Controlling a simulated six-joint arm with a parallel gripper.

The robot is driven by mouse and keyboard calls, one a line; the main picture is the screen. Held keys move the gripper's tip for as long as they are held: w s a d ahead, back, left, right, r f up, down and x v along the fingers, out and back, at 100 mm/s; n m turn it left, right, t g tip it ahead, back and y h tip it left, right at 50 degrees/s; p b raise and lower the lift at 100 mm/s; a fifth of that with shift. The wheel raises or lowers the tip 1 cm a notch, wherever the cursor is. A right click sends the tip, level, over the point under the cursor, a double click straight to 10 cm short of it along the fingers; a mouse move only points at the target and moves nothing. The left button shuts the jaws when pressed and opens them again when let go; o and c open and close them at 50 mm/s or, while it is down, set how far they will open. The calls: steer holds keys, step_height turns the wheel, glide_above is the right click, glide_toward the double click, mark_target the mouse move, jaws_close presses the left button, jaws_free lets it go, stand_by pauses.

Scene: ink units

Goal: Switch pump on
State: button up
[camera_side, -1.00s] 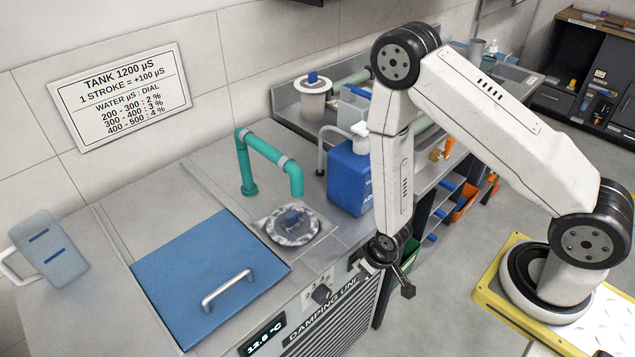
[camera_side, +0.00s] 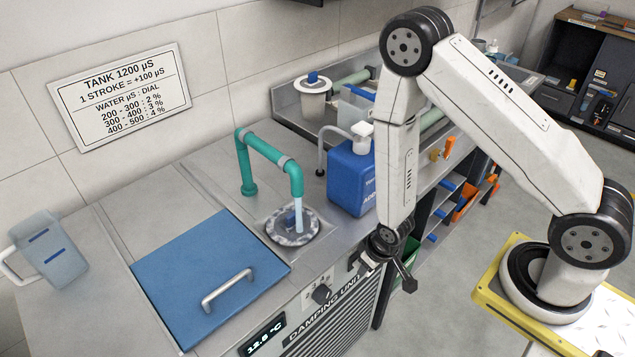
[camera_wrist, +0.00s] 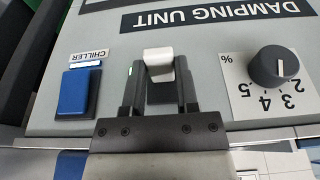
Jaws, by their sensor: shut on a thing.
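In the wrist view my gripper (camera_wrist: 158,82) is shut on a white rocker switch (camera_wrist: 158,58) on the front of the grey damping unit (camera_wrist: 215,60). One dark finger stands on each side of the switch; any label for it is hidden. In the side view my gripper (camera_side: 405,278) is at the unit's right front edge, its contact there hard to see. Water (camera_side: 298,215) runs from the teal pipe (camera_side: 268,150) onto the round perforated strainer (camera_side: 292,236).
A blue rocker switch labelled CHILLER (camera_wrist: 75,92) is left of my gripper, and a black percent dial (camera_wrist: 275,66) is right of it. On top are a closed blue lid (camera_side: 205,265), a blue canister (camera_side: 350,185) and a clear jug (camera_side: 48,250).

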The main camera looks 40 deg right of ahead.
steer(key=shift+w+v, duration=0.15)
steer(key=shift+v, duration=0.5)
steer(key=shift+w+v, duration=0.15)
steer(key=shift+v, duration=0.5)
stand_by(0.4)
steer(key=o, duration=0.9)
steer(key=shift+c, duration=0.2)
steer(key=shift+r, duration=0.1)
steer(key=s+v, duration=0.1)
steer(key=v, duration=0.6)
steer(key=shift+s, duration=0.15)
steer(key=shift+r, duration=0.1)
step_height(320, 180, up, 14)
steer(key=w+d, duration=0.1)
steer(key=d, duration=0.1)
steer(key=shift+w+d, duration=0.2)
steer(key=shift+d, duration=0.05)
stand_by(0.4)
